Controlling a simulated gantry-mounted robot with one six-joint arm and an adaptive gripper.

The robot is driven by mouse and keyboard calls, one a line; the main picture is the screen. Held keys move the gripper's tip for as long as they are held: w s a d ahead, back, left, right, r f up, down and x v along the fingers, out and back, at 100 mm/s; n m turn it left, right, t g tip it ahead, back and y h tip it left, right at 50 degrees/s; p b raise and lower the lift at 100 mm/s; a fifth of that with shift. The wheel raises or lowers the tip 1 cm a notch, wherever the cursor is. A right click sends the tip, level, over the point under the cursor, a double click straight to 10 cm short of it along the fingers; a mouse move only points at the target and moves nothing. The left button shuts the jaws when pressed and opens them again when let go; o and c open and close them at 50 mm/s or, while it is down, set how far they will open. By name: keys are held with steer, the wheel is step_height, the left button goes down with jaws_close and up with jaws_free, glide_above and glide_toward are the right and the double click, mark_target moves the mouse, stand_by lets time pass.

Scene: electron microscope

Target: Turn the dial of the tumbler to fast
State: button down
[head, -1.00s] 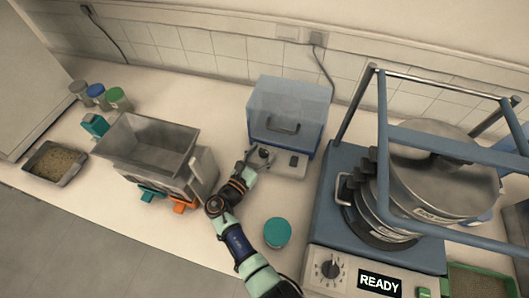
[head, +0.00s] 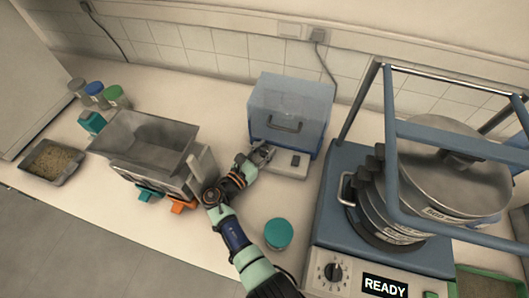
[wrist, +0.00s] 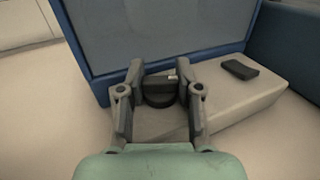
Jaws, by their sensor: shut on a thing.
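The tumbler (head: 290,105) is a blue box with a clear bluish cover and a dark handle, standing at the back middle of the bench. Its pale front base shows in the wrist view (wrist: 235,98), with the black dial (wrist: 160,92) on its left part. My gripper (wrist: 160,97) has one finger on each side of the dial and is shut on it. A small light mark shows on the dial's right end. In the head view my gripper (head: 258,157) covers the dial. Any speed lettering cannot be read.
A black switch (wrist: 239,69) sits on the base right of the dial. A teal-lidded jar (head: 278,233) stands close right of my arm. A grey hopper (head: 150,145) is to the left, and a blue-framed sieve machine (head: 335,165) reading READY is to the right.

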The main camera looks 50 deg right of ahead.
steer(key=c, duration=0.8)
jaws_free()
steer(key=shift+o, duration=0.2)
